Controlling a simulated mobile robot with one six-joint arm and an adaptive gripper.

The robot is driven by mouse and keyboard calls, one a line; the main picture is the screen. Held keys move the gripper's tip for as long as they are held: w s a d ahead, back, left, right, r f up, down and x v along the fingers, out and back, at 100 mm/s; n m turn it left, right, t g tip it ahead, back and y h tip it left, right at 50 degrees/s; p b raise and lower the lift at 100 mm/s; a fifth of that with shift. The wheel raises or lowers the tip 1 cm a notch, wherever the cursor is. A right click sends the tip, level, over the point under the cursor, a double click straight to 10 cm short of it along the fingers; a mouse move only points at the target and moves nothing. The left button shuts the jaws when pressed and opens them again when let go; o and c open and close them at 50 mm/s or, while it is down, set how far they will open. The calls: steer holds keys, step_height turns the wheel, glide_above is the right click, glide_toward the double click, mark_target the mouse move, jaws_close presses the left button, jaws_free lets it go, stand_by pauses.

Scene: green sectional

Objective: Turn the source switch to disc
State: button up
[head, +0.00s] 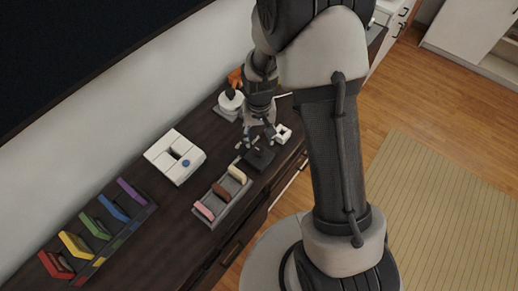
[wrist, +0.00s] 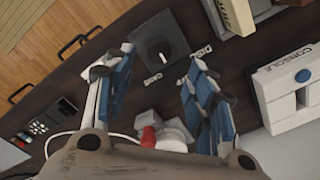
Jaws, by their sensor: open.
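The source switch (wrist: 176,27) is a dark square box with a round black knob (wrist: 157,48) on top. In the wrist view a white DISC label (wrist: 201,50) lies on one side of it and a second label, apparently GAME (wrist: 153,78), on another. I cannot tell which way the knob points. In the head view the box (head: 260,160) stands on the dark cabinet top. My gripper (wrist: 160,60) is open and empty, its fingers spread to either side of the knob in the wrist view. In the head view my gripper (head: 257,142) hangs just above the box, seemingly not touching it.
A white console (head: 174,157) with a blue button lies left of the switch. A grey tray (head: 236,205) with several coloured pieces is close in front-left. A rack of coloured cases (head: 122,240) stands farther left. A keypad device (wrist: 45,125) and red-and-white object (wrist: 165,138) lie nearby.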

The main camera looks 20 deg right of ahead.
mark_target(259, 150)
step_height(259, 150, down, 8)
steer(key=shift+r+b, duration=0.2)
steer(key=shift+b, duration=0.8)
steer(key=shift+c, duration=0.2)
steer(key=c, duration=1)
steer(key=shift+n, duration=0.4)
steer(key=n, duration=0.3)
steer(key=shift+n+p, duration=0.3)
steer(key=shift+n, duration=2.3)
